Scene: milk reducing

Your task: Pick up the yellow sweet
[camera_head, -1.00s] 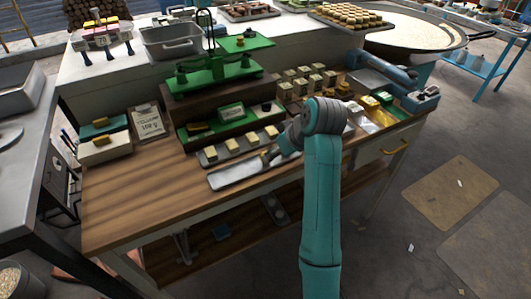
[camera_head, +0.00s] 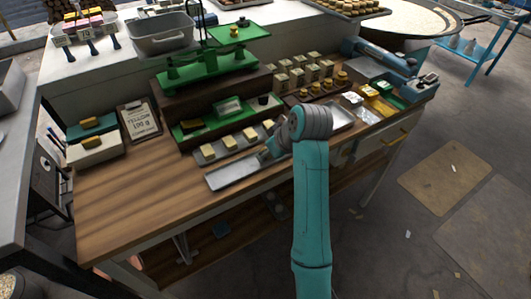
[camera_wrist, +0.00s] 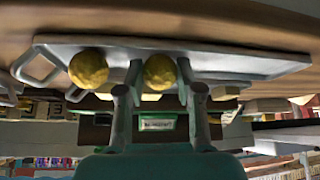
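Two round yellow sweets show in the wrist view, resting against a pale metal tray (camera_wrist: 225,62). One yellow sweet (camera_wrist: 159,72) is between the tips of my gripper (camera_wrist: 159,76); the other sweet (camera_wrist: 88,68) is to the left, outside the fingers. The fingers are apart, with the nearer sweet in the gap; I cannot tell whether they touch it. In the head view, my gripper (camera_head: 268,154) is low over the workbench beside a metal tray (camera_head: 225,178), mostly hidden by my arm. I cannot make out the round sweets there.
Yellowish blocks (camera_head: 229,143) sit in a row behind the tray. A green scale (camera_head: 213,68) stands behind them. Boxes (camera_head: 95,150) and a clipboard (camera_head: 140,120) are at the left. The wooden bench (camera_head: 125,205) is clear at front left.

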